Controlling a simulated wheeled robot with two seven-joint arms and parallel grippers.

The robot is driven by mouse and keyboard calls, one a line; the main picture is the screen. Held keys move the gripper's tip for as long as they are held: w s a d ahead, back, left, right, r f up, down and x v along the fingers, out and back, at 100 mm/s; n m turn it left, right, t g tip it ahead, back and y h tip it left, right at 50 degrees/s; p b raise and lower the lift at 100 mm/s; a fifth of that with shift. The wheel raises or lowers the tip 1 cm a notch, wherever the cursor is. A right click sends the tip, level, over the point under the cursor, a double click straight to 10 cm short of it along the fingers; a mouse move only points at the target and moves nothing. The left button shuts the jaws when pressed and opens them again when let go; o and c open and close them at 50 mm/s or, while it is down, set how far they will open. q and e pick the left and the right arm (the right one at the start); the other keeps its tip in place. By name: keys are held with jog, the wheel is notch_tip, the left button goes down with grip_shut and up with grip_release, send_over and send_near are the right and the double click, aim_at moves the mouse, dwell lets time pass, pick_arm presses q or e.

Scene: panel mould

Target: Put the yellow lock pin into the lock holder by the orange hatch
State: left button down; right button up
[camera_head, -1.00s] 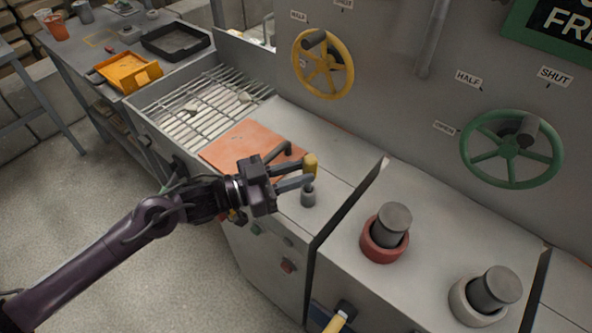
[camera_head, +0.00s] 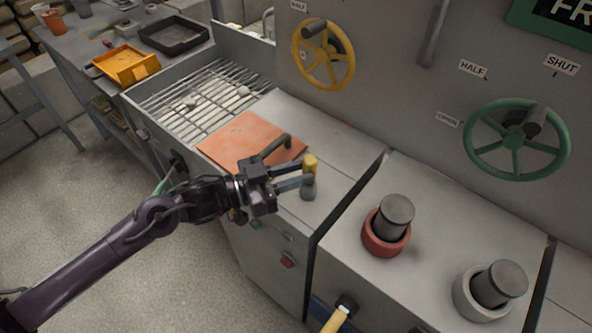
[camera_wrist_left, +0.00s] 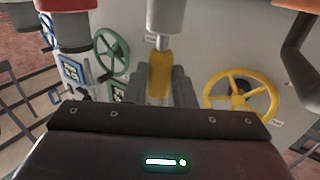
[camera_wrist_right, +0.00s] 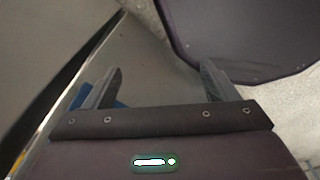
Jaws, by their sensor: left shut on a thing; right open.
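The yellow lock pin (camera_head: 310,164) is upright between the fingers of my left gripper (camera_head: 309,178), which is shut on it. The grey lock holder (camera_head: 308,191) stands on the bench top directly below the pin, right of the orange hatch (camera_head: 240,145). In the left wrist view the yellow grip of the pin (camera_wrist_left: 159,75) shows between the fingers, with its thin grey shaft meeting the holder (camera_wrist_left: 165,16). How deep the shaft sits is hard to tell. My right gripper (camera_wrist_right: 160,82) is open and empty in the right wrist view.
A dark bent handle (camera_head: 287,141) stands by the hatch, close to my left fingers. A red collar (camera_head: 380,240) and a pale collar (camera_head: 466,297) hold grey cylinders at the right. A yellow wheel (camera_head: 323,55) and a green wheel (camera_head: 515,140) are on the wall panel.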

pick_arm(q)
jog(key=shift+f+b, duration=0.55)
jog(key=shift+f, duration=0.35)
jog(key=c, duration=1.1)
grip_release()
jog(key=shift+c, duration=0.2)
jog(key=b+v, duration=0.1)
jog(key=v, duration=0.6)
jog(key=shift+s+a+b, duration=0.15)
jog(key=shift+a+b, duration=0.2)
jog(key=shift+b, duration=0.05)
